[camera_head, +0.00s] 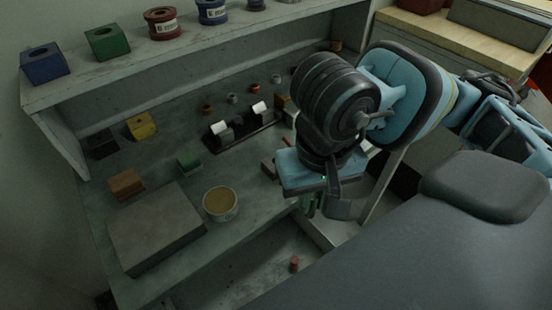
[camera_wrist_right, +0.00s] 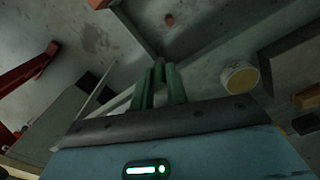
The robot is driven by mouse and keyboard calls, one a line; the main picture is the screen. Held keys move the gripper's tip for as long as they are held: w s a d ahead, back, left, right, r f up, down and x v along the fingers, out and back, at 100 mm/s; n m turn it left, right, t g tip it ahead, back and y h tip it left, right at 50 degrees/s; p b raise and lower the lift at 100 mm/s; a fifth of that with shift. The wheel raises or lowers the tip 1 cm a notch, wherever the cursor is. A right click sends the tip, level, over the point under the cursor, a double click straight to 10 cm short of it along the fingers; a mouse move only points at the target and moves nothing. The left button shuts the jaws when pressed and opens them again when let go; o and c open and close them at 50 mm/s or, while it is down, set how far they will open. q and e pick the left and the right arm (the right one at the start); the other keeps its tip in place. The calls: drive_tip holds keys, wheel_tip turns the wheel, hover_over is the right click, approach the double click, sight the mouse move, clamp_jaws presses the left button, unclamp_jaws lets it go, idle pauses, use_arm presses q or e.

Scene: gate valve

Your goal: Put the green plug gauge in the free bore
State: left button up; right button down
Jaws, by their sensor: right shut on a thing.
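My right gripper (camera_head: 314,206) points down past the front edge of the bench, over the space below it. It is shut on the green plug gauge (camera_wrist_right: 158,74), which shows as narrow green shapes beyond the dark gripper edge in the right wrist view. The gauge is partly hidden, and I cannot tell all of its outline from the fingers. It appears clear of the bench. I cannot tell which bore is the free one. My left gripper is not in view.
A round tub (camera_head: 220,203) and a grey slab (camera_head: 156,228) sit on the bench. A dark rack (camera_head: 240,134) lies further back. A small red piece (camera_head: 294,264) is below the bench edge.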

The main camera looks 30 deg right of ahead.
sight(268, 164)
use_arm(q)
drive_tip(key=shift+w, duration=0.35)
use_arm(e)
drive_tip(key=shift+s+d+r, duration=0.1)
drive_tip(key=shift+s+d, duration=0.05)
drive_tip(key=shift+d, duration=0.05)
